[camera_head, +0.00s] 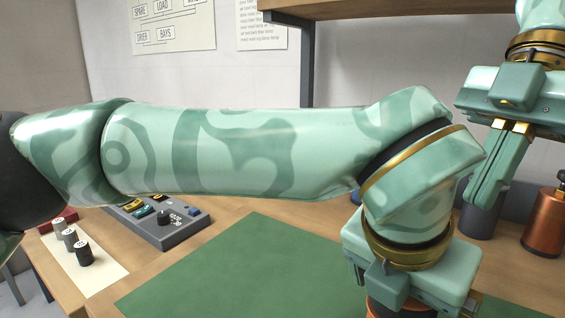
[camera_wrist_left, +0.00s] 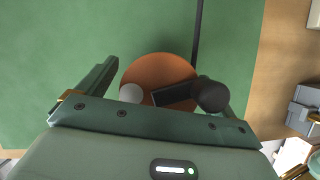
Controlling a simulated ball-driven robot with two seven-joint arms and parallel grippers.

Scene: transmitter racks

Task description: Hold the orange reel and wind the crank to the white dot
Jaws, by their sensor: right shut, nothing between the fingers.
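The orange reel (camera_wrist_left: 158,67) lies on the green mat, in the left wrist view. A dark crank arm (camera_wrist_left: 172,97) with a black knob (camera_wrist_left: 212,95) reaches to the right over it. The white dot (camera_wrist_left: 131,94) is at the reel's near left edge. My left gripper (camera_head: 408,292) points down over the reel; its fingers (camera_wrist_left: 165,82) are spread on either side, with a strip of green between the left finger and the reel. The knob partly hides the other finger. In the head view only a sliver of reel (camera_head: 385,309) shows. My right gripper (camera_head: 485,200) is shut and empty, raised at the right.
The green mat (camera_head: 220,270) is clear at the left. A copper bottle (camera_head: 545,228) and a dark container (camera_head: 478,222) stand at the right. A shelf (camera_head: 400,8) is above.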

